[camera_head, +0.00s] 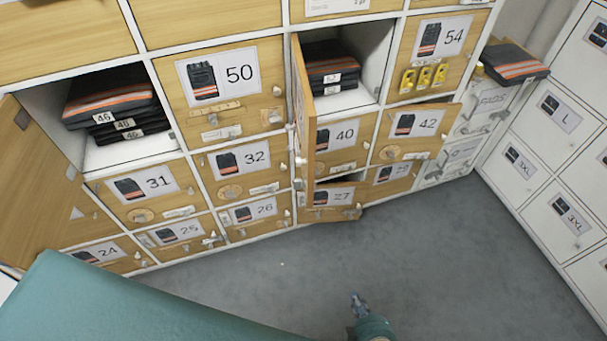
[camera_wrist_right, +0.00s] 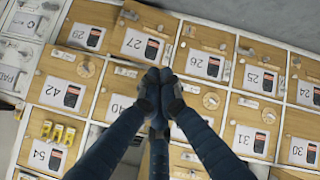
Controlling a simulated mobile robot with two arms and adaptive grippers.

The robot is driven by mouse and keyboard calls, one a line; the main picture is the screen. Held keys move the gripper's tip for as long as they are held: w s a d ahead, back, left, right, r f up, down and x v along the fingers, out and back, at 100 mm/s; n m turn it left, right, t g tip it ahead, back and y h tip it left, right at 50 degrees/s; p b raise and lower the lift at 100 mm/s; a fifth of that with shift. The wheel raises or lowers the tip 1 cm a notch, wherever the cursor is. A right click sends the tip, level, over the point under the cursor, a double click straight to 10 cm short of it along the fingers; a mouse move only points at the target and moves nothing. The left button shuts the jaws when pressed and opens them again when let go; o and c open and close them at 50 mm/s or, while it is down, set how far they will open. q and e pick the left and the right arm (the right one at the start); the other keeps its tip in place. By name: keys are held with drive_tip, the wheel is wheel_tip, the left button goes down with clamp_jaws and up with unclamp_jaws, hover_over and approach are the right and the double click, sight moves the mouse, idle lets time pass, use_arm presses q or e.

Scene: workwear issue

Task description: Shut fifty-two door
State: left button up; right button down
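Between door 50 (camera_head: 225,85) and door 54 (camera_head: 435,50), an open compartment (camera_head: 365,50) holds a stack of dark folded garments with an orange stripe (camera_head: 332,68). Its wooden door (camera_head: 304,110) stands swung out at the left side, nearly edge-on; no number shows on it, but its place fits fifty-two. My right gripper (camera_head: 356,302) is low at the bottom of the head view, over the grey floor and apart from the door. In the right wrist view its dark fingertips (camera_wrist_right: 155,88) meet with nothing visible between them. My left gripper is not in view.
Door 42 (camera_head: 415,128) and door 27 (camera_head: 333,205) stand ajar. A large door at left (camera_head: 40,190) is wide open beside a compartment of garments marked 46. White lockers (camera_head: 545,120) line the right. The grey floor (camera_head: 440,260) is clear.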

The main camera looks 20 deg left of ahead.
drive_tip(key=w+a+r+n+t+y+p, duration=0.1)
drive_tip(key=a+r+n+y, duration=0.4)
drive_tip(key=r, duration=0.7)
drive_tip(key=w+a+r+n+t+p, duration=0.1)
drive_tip(key=w+a+r+n+t, duration=0.15)
drive_tip(key=a+r, duration=0.65)
drive_tip(key=w+a+r+n+t+y, duration=0.1)
drive_tip(key=a+r+n+y, duration=0.3)
drive_tip(key=r, duration=1.1)
drive_tip(key=w+a+h, duration=0.1)
drive_tip(key=w+a, duration=0.5)
drive_tip(key=w, duration=0.2)
drive_tip(key=shift+n+g, duration=0.25)
drive_tip(key=shift+n, duration=0.1)
drive_tip(key=shift+w+d+f+p, duration=0.1)
drive_tip(key=shift+w+d+p, duration=0.1)
drive_tip(key=shift+d, duration=0.5)
drive_tip(key=shift+w+d+p, duration=0.1)
drive_tip(key=shift+d+p, duration=0.05)
drive_tip(key=shift+d, duration=0.6)
drive_tip(key=shift+w+d+f+p, duration=0.1)
drive_tip(key=shift+d+p, duration=0.1)
drive_tip(key=shift+d, duration=0.5)
